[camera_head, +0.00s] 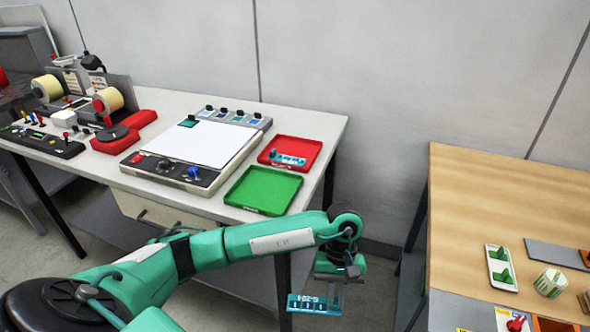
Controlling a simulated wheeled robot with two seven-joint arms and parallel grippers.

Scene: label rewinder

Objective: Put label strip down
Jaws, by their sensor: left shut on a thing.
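My left arm comes in from the left, and its gripper (334,290) points down in the gap between the two tables. It is shut on a teal label strip (308,304) with white and dark markings, held in the air below table height. The green tray (263,190) lies empty at the front right corner of the white table, up and to the left of the gripper. The red tray (290,151) behind it holds another teal and white strip (287,159). My right gripper is not in view.
The white table (225,102) also bears a white-topped flat device (195,150), a row of small blocks (231,117), and the rewinder (110,110) with its rolls at left. A wooden table (490,200) stands right, with green parts on a white plate (501,267) and a roll (550,282).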

